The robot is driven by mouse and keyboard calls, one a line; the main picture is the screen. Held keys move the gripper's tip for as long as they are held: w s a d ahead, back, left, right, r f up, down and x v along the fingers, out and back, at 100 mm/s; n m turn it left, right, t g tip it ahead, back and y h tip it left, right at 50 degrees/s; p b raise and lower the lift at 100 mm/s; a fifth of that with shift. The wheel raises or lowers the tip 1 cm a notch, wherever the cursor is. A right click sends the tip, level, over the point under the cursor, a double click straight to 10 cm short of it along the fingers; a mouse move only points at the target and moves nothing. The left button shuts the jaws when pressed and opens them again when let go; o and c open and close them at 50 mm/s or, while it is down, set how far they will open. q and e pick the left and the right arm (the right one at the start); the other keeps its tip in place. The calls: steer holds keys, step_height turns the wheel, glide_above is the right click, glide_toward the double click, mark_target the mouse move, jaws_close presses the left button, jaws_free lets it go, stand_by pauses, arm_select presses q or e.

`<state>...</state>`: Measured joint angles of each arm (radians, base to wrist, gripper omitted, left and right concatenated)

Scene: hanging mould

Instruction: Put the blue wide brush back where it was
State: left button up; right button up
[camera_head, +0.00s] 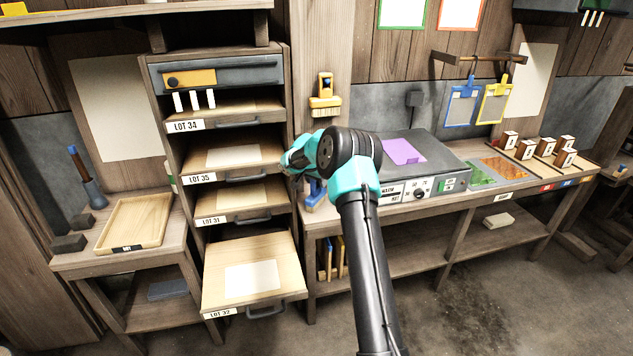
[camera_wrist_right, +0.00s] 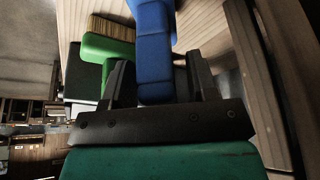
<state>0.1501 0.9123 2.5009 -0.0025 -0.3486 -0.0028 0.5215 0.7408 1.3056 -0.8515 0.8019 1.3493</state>
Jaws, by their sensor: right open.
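A blue brush (camera_head: 314,188) shows at the left end of the workbench, by the wooden post, partly hidden by my right arm. In the right wrist view its blue handle (camera_wrist_right: 154,45) lies between the two dark fingers of my right gripper (camera_wrist_right: 158,78), which is open. I cannot tell whether a finger touches it. Its bristles are out of the wrist view. In the head view the right gripper (camera_head: 300,155) is largely hidden behind its own wrist. My left gripper is not in view.
A yellow brush (camera_head: 325,100) hangs on the wooden post above. A green brush (camera_wrist_right: 108,45) with tan bristles is beside the blue handle in the wrist view. The drawer rack (camera_head: 160,120) stands close on the left, and a grey heater box (camera_head: 420,150) on the right.

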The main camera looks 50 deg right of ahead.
steer(key=v, duration=1.2)
stand_by(0.4)
steer(key=s+a+f+n+y, duration=0.2)
steer(key=a+f+n+y, duration=0.15)
steer(key=a+f, duration=1.05)
steer(key=s+a+f+n+y, duration=0.3)
steer(key=a+f+n, duration=0.2)
steer(key=a+f, duration=0.85)
steer(key=s+a+f+n+y, duration=0.1)
steer(key=s+a+f+n, duration=0.1)
steer(key=s+a, duration=0.7)
steer(key=s+a+f+n, duration=0.3)
steer(key=s+a, duration=0.6)
steer(key=s, duration=0.4)
steer(key=shift+a+f+y, duration=0.25)
steer(key=shift+f+y, duration=0.1)
steer(key=shift+f, duration=0.55)
steer(key=shift+c, duration=0.2)
